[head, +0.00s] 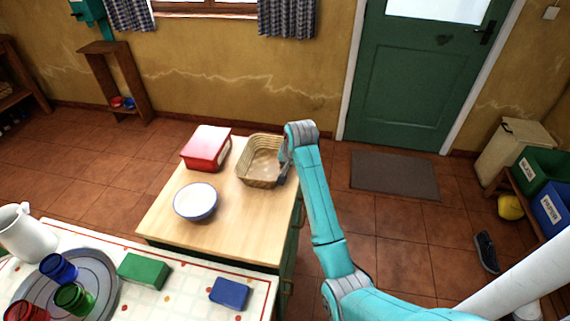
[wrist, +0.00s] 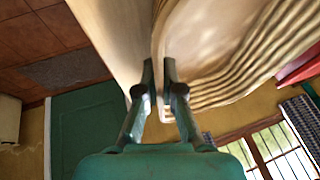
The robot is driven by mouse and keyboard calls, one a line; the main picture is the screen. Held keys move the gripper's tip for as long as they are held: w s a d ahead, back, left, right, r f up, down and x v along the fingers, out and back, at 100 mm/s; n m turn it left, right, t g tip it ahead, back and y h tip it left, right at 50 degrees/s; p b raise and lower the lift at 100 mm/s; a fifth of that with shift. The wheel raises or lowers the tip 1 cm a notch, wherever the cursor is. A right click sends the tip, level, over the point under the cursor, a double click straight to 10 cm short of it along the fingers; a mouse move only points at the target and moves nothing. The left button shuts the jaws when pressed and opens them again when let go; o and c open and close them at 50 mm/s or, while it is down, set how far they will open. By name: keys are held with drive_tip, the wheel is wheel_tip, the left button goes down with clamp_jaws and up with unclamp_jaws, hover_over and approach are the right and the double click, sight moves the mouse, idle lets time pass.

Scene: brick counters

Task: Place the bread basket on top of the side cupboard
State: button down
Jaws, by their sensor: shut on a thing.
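The bread basket (head: 259,168), a woven tan basket, is upright at the back right of the light wooden top of the side cupboard (head: 235,228). It looks to be on the top; I cannot tell if a small gap is under it. My gripper (head: 284,170) is at the basket's right side, partly hidden by my arm. In the wrist view my gripper (wrist: 162,76) has its fingers on either side of the wall of the basket (wrist: 235,70), shut on it.
A red-lidded bread box (head: 207,146) stands left of the basket, and a white bowl (head: 196,201) stands in front. The nearer table (head: 190,299) holds a grey tray with cups, a white jug, a green block and a blue block. A green door (head: 414,90) is behind.

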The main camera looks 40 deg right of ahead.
drive_tip(key=c, duration=1.3)
unclamp_jaws()
drive_tip(key=shift+f, duration=0.1)
drive_tip(key=v, duration=1.2)
